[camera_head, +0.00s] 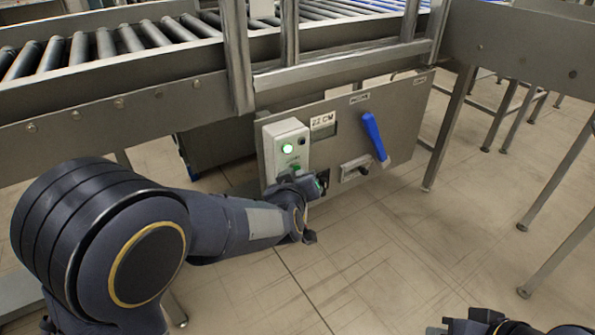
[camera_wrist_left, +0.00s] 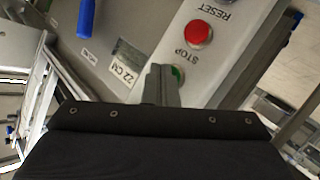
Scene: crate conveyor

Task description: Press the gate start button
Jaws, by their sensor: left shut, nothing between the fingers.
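The button box (camera_head: 303,137) is pale grey and fixed to the left part of a grey panel under the conveyor. A green light (camera_head: 287,148) glows on it. In the head view my left gripper (camera_head: 297,186) is at the box's lower end. My right gripper (camera_head: 490,322) shows only partly at the bottom edge.
The panel (camera_head: 400,120) also carries a blue lever (camera_head: 374,136), which stands out to the right of the box, and a small display beside a "22 CM" label. The roller conveyor (camera_head: 110,62) runs above. Metal legs stand to the right. The floor in front is clear.

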